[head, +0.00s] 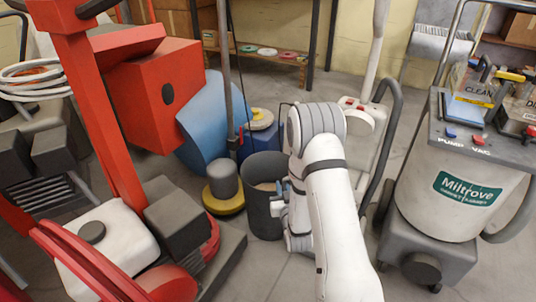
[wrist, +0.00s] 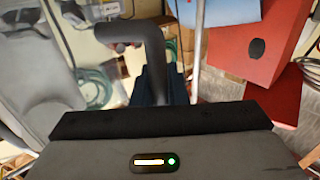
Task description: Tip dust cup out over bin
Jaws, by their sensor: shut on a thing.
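The bin (head: 262,222) is a round dark grey tub on the floor in the middle of the head view. My gripper (head: 279,195) is at the bin's right side in that view, partly hidden by my white arm. In the wrist view, my gripper's dark blue jaws (wrist: 160,84) are shut on a dark grey curved piece, which looks like the handle of the dust cup (wrist: 149,38). I cannot make out the cup's body or its tilt. In the head view my arm hides the cup, and I cannot tell whether it is directly over the bin.
A red machine (head: 155,90) fills the left. A yellow-rimmed floor machine (head: 224,188) stands close left of the bin. A white upright vacuum (head: 362,122) and the Miltrove tank machine (head: 455,195) stand at the right. A low wooden shelf (head: 270,62) stands behind.

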